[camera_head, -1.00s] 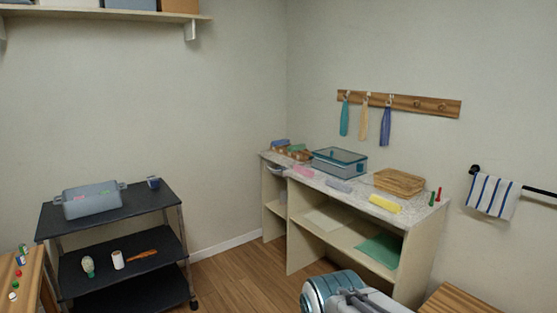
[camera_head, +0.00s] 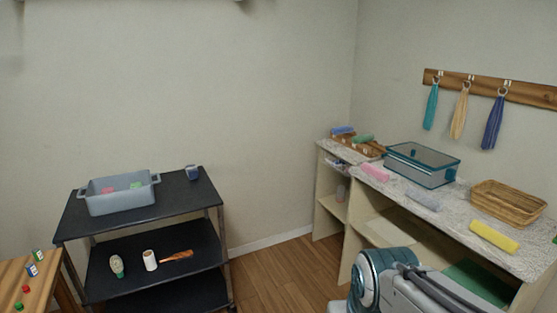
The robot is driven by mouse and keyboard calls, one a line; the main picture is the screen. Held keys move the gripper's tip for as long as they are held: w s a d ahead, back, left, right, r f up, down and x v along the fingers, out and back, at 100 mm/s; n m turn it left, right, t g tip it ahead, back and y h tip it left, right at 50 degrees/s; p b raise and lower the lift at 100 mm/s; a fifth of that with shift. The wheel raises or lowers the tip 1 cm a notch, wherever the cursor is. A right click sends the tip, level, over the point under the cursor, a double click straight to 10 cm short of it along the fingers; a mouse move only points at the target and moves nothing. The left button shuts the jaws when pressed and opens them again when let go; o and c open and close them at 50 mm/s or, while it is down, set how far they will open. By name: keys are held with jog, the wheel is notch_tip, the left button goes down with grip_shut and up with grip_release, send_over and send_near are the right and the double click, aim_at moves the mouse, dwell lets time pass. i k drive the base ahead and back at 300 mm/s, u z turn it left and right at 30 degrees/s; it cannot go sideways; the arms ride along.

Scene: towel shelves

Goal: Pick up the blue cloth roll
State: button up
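A blue cloth roll (camera_head: 342,130) lies at the far left end of the speckled counter (camera_head: 405,188), by a wooden tray (camera_head: 368,149). A green roll (camera_head: 362,139) lies next to it. A paler grey-blue roll (camera_head: 423,200) lies nearer on the counter, between a pink roll (camera_head: 375,172) and a yellow roll (camera_head: 494,236). Part of my arm shows at the bottom right, in front of the counter's lower shelves. My gripper's fingers are not in view.
A teal-rimmed clear bin (camera_head: 422,165) and a wicker basket (camera_head: 508,203) stand on the counter. A black cart (camera_head: 140,216) with a grey tub (camera_head: 118,203) stands at left. A wooden table edge (camera_head: 35,290) is at lower left. Wood floor (camera_head: 275,275) is clear between cart and counter.

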aim_at(346, 129)
jog(key=i, duration=3.9)
jog(key=z, duration=0.7)
